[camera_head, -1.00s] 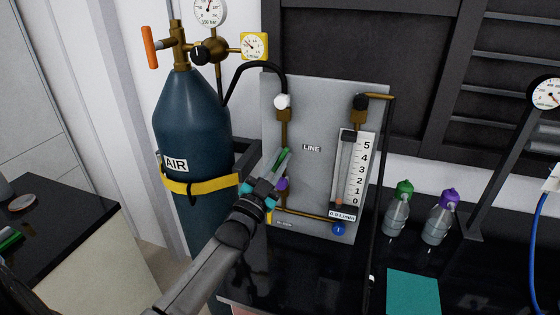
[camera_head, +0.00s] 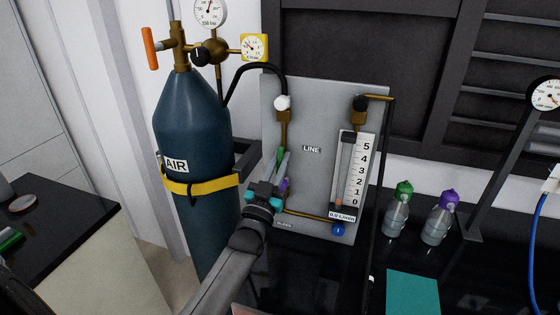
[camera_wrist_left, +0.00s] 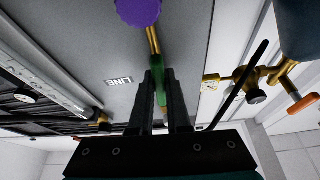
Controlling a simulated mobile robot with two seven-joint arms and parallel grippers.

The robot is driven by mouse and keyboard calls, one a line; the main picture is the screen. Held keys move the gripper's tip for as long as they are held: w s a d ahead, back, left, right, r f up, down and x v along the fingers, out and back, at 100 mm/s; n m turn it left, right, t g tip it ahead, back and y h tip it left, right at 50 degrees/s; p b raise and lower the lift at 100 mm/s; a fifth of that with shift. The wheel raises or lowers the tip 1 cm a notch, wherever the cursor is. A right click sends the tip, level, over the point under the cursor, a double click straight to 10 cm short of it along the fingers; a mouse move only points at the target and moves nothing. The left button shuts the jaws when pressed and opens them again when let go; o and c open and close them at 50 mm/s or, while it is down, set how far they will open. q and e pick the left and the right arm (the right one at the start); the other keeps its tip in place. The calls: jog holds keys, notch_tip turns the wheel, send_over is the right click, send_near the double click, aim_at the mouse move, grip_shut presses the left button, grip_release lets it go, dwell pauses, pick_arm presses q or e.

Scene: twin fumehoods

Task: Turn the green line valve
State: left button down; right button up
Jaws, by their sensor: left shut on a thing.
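The green line valve handle (camera_head: 281,155) is on the brass line of the grey panel (camera_head: 312,185) marked LINE. It now lies roughly along the upright pipe. My left gripper (camera_head: 280,166) is shut on the green handle, its arm coming up from below. In the left wrist view the green handle (camera_wrist_left: 162,85) sits between the two dark fingers (camera_wrist_left: 164,98), in line with the brass pipe. The fingers hide part of the handle and the valve body. My right gripper is not in view.
A purple knob (camera_head: 284,184) is close beside my left fingers. A blue knob (camera_head: 338,229) is under the flowmeter (camera_head: 354,172), whose float looks low. The blue AIR cylinder (camera_head: 193,118) stands left of the panel. Two capped bottles (camera_head: 397,215) (camera_head: 437,222) stand on the right.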

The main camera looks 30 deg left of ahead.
pick_arm(q)
jog(key=c, duration=0.9)
grip_release()
jog(key=b+v, duration=0.1)
jog(key=v, duration=1.4)
jog(key=shift+s+d+f+b, duration=0.1)
jog(key=shift+b, duration=0.2)
